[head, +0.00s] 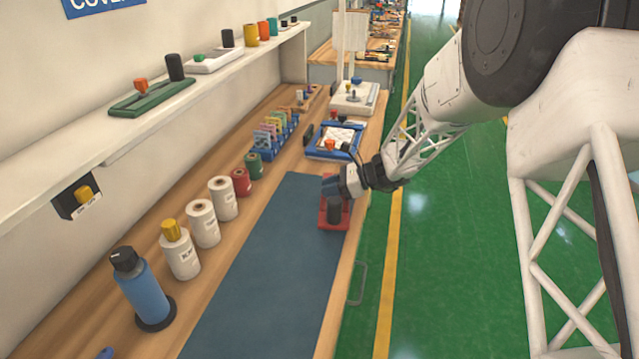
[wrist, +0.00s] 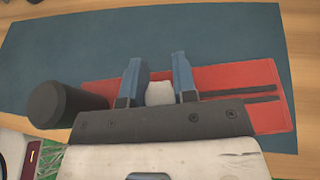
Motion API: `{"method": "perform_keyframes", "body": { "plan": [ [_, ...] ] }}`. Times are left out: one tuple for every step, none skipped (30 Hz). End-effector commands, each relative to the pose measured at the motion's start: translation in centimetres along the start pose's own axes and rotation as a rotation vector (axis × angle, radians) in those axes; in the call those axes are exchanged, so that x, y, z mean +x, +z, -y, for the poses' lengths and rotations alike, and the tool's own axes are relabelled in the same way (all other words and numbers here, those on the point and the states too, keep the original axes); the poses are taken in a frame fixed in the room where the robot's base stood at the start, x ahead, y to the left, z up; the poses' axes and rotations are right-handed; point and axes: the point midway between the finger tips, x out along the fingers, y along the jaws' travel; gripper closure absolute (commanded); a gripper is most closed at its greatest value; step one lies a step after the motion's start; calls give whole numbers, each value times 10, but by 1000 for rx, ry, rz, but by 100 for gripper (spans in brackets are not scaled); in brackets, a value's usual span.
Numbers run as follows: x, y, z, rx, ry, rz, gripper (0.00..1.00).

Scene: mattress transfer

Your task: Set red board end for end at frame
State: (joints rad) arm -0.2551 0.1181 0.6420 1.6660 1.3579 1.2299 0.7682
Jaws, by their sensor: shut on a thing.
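The red board (head: 323,217) is at the right edge of the blue-grey mat, with a black cylinder (head: 334,210) upright on its near end. In the wrist view the red board (wrist: 225,78) shows two dark slots at its right and the black cylinder (wrist: 66,104) at its left. My gripper (head: 331,185) has its blue fingers (wrist: 157,72) shut on a pale knob (wrist: 159,93) on the board. I cannot tell whether the board touches the mat. The blue frame (head: 326,157) lies beyond it, holding a white quilted pad, with an orange knob and black cylinder on it.
The mat (head: 265,265) is otherwise clear. Bottles and spools (head: 203,222) line its left side, and a blue rack (head: 270,140) stands farther back. A shelf (head: 120,135) with a green board overhangs at left. The bench's right edge is close to the board.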

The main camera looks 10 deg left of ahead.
Motion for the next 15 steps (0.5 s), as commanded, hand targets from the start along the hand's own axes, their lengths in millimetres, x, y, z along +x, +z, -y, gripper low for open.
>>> {"method": "perform_keyframes", "body": {
  "plan": [
    [3,4,-1,13,-37,0,100],
    [5,4,-1,23,-59,0,100],
    [7,5,-1,34,-83,0,100],
    [8,5,-1,41,-99,-1,100],
    [8,6,-1,46,-114,0,100],
    [9,7,-1,53,-130,0,100],
    [9,7,0,56,-140,0,100],
    [10,8,0,60,-149,1,100],
    [10,8,0,63,-157,0,100],
    [10,8,0,65,-162,0,100],
    [11,8,0,67,-165,0,100],
    [11,8,0,68,-168,-1,100],
    [11,8,0,69,-170,0,100],
    [11,8,0,69,-170,0,100],
    [11,8,0,69,-170,0,100]
  ]
}}
